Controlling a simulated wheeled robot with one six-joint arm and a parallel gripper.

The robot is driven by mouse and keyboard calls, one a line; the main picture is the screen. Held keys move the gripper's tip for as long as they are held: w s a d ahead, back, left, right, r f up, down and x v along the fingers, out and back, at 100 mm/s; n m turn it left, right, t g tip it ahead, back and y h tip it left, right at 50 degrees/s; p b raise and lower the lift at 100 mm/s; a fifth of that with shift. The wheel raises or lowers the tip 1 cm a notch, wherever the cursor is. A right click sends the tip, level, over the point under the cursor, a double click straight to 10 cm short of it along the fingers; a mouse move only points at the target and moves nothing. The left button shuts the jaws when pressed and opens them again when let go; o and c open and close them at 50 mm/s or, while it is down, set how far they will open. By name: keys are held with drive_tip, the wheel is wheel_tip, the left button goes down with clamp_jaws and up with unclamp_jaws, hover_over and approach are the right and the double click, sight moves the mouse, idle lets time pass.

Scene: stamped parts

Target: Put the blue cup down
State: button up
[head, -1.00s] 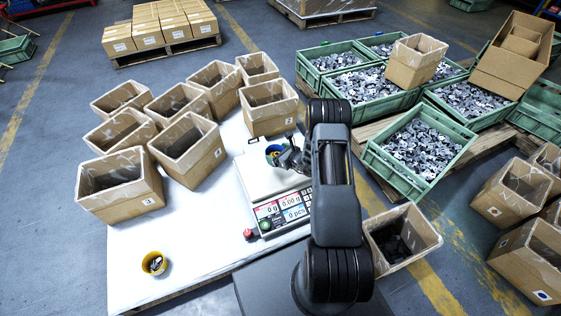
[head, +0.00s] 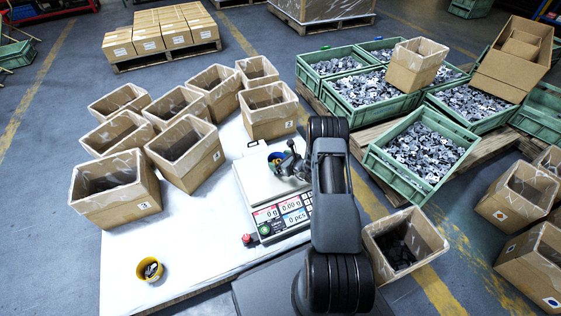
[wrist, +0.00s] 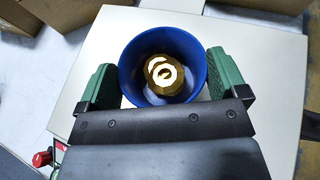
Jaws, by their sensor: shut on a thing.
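The blue cup (wrist: 131,72) is between the two green fingers of my gripper (wrist: 163,80) in the wrist view, with a shiny gold-coloured piece (wrist: 164,76) inside it. In the head view the blue cup (head: 277,156) shows small at the far part of the scale's pale plate, partly hidden by my gripper (head: 290,163). My gripper is shut on the cup. The cup is over the scale plate (head: 262,184); whether its base touches the plate cannot be told. The scale's displays (head: 280,212) seem to read zero.
A yellow cup (head: 149,269) with dark parts stands at the table's front left. Several open cardboard boxes (head: 117,188) crowd the table's left and back. The white table (head: 195,235) is clear between the yellow cup and the scale. Green crates of metal parts (head: 420,150) stand to the right.

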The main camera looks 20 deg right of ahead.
drive_tip(key=shift+f, duration=0.1)
drive_tip(key=o, duration=0.8)
